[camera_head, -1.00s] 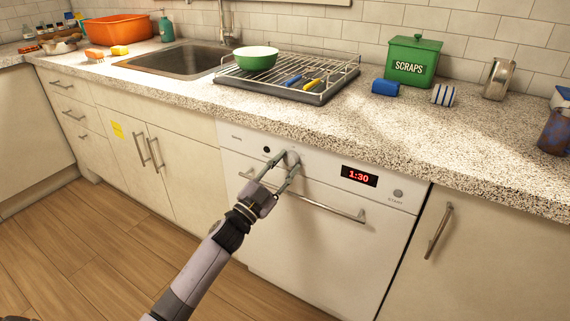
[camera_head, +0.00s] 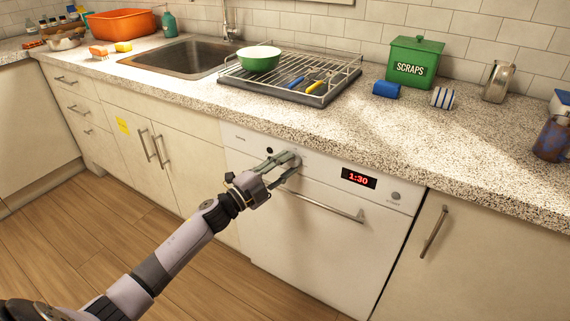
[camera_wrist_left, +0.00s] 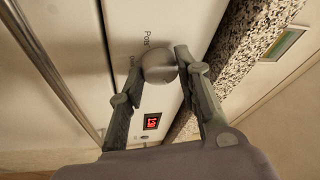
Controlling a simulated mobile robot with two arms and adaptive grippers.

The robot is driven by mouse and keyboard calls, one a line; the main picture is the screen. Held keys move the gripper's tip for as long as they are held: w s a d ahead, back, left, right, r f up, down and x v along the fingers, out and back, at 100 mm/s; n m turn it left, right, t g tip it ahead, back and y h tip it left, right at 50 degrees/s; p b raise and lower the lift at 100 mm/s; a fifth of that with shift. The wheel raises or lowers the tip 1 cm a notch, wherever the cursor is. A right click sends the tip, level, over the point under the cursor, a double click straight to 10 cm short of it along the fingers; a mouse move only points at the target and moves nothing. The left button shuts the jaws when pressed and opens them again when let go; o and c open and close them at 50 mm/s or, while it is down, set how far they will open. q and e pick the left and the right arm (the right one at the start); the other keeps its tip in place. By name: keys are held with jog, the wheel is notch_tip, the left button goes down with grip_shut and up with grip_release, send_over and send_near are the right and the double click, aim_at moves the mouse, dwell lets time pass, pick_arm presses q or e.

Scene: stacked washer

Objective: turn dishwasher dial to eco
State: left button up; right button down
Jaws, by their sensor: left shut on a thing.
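The white dishwasher (camera_head: 315,235) is built in under the counter. Its round grey dial (camera_head: 296,160) is on the top panel, between a small black spot and the display (camera_head: 359,178), which reads 1:30 in red. My left gripper (camera_head: 292,163) is shut on the dial, with a finger on either side. In the left wrist view the dial (camera_wrist_left: 159,66) sits between the fingertips (camera_wrist_left: 160,72). Lettering beside it is partly covered, and I cannot read which setting the dial points to. My right gripper is not in view.
The dishwasher's bar handle (camera_head: 330,206) runs just below the panel. A round start button (camera_head: 396,196) is at the panel's right. The counter edge (camera_head: 330,132) overhangs above. The floor (camera_head: 130,255) in front is clear.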

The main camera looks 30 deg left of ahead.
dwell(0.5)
pick_arm(q)
jog(key=o, duration=1.1)
jog(key=shift+o, duration=0.2)
jog(key=v, duration=1.2)
